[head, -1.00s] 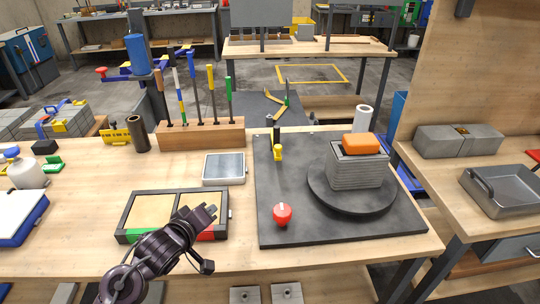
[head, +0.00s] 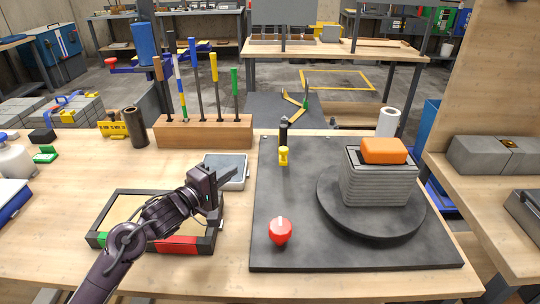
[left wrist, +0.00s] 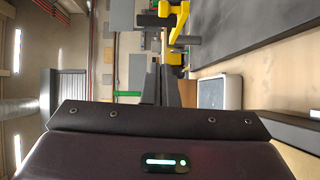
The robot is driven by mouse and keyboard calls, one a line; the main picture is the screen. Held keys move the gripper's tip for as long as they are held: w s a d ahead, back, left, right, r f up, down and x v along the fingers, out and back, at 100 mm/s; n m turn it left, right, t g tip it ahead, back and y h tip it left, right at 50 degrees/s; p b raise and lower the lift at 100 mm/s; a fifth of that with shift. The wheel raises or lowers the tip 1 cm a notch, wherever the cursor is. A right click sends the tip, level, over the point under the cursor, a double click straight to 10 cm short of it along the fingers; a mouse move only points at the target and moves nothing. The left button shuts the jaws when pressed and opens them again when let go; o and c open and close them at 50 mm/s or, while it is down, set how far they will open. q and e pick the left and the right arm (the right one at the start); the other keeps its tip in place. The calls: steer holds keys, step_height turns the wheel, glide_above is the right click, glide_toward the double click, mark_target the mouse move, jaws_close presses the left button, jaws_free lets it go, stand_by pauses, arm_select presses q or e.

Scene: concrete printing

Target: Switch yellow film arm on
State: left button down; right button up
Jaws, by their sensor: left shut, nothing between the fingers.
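The yellow film arm (head: 284,156) is a small yellow piece with a black post behind it, at the back left of the black mat (head: 290,190). In the left wrist view yellow parts that look like it (left wrist: 176,58) show just beyond my fingertips. My left gripper (head: 232,178) is shut and empty, held over the bench near the mat's left edge. It is to the left of and nearer than the yellow arm, apart from it in the head view. Its fingers also show in the left wrist view (left wrist: 162,85). My right gripper is not in view.
A red knob (head: 280,231) stands on the mat's front left. A round turntable (head: 345,222) bears a grey layered block (head: 380,183) with an orange piece on top. A grey pad (head: 238,165) and a wooden tool block (head: 205,133) lie behind my left gripper, a framed tray (head: 120,205) beneath my arm.

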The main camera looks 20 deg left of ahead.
arm_select(q)
glide_toward(283, 145)
steer(key=w, duration=0.2)
steer(key=shift+w+d+r+p, duration=0.2)
steer(key=shift+d+r+p, duration=0.15)
steer(key=shift+d, duration=0.3)
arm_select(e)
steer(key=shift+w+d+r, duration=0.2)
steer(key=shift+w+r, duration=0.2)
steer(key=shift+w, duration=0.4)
arm_select(q)
steer(key=shift+d, duration=0.1)
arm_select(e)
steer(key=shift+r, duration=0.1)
